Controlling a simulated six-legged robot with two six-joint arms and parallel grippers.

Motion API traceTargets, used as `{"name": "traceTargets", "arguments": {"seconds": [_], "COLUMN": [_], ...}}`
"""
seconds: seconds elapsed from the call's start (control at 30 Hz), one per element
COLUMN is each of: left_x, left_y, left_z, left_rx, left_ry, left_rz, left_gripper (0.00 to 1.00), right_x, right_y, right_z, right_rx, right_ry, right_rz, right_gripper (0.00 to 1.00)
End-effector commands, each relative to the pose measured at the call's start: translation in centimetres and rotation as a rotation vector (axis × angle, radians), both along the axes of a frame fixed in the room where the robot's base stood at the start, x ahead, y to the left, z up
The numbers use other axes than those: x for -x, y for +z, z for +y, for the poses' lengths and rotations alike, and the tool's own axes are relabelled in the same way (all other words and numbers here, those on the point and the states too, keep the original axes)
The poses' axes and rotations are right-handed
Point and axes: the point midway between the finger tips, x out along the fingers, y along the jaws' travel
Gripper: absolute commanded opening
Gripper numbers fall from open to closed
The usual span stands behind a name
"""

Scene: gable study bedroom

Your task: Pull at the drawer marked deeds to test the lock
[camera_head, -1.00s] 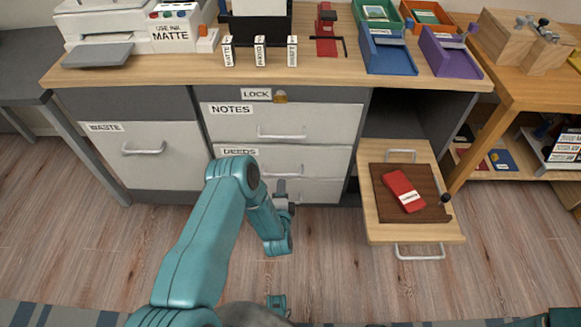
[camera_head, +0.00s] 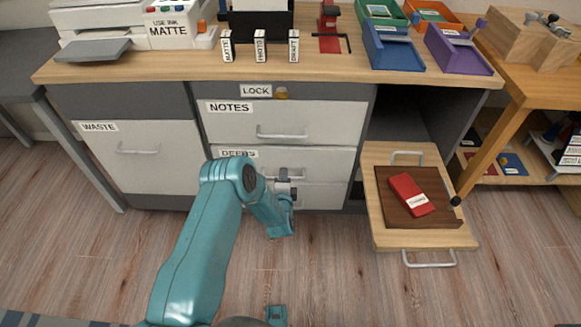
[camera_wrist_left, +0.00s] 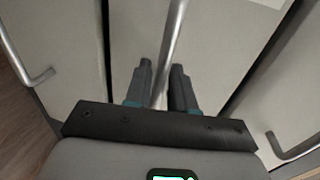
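The deeds drawer (camera_head: 325,164) is in the cabinet under the desk, below the notes drawer (camera_head: 330,118). Its front looks flush with the cabinet. Its label (camera_head: 236,153) is partly hidden by my left arm. My left gripper (camera_head: 285,174) is at the deeds drawer's bar handle (camera_wrist_left: 175,42). In the left wrist view the bar runs between the two close-set fingers of the gripper (camera_wrist_left: 161,75), which look shut on it. A brass lock (camera_head: 281,93) sits beside the lock label (camera_head: 256,90), above the notes drawer.
A pulled-out wooden drawer or shelf (camera_head: 390,240) at right holds a brown board (camera_head: 440,212) with a red item (camera_head: 408,190). A waste cabinet (camera_head: 140,170) stands at left. The desktop (camera_head: 190,66) bears a printer, trays and labelled blocks. The floor in front is clear.

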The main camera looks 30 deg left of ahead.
Motion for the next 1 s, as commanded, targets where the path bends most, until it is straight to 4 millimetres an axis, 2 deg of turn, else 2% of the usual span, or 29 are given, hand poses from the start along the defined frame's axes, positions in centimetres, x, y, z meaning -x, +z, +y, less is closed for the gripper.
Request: {"name": "traceTargets", "arguments": {"seconds": [0.03, 0.07, 1.0], "left_x": [0.01, 0.02, 0.29], "left_y": [-0.01, -0.01, -0.18], "left_z": [-0.01, 0.0, -0.17], "left_rx": [0.0, 0.0, 0.001], "left_ry": [0.0, 0.0, 0.0], "left_rz": [0.0, 0.0, 0.004], "left_gripper": [0.06, 0.0, 0.0], "right_x": [-0.01, -0.01, 0.01], "right_y": [0.0, 0.0, 0.07], "right_z": [0.0, 0.0, 0.01], "right_rx": [0.0, 0.0, 0.0], "right_ry": [0.0, 0.0, 0.0], "right_rz": [0.0, 0.0, 0.0], "right_gripper": [1.0, 1.0, 1.0]}}
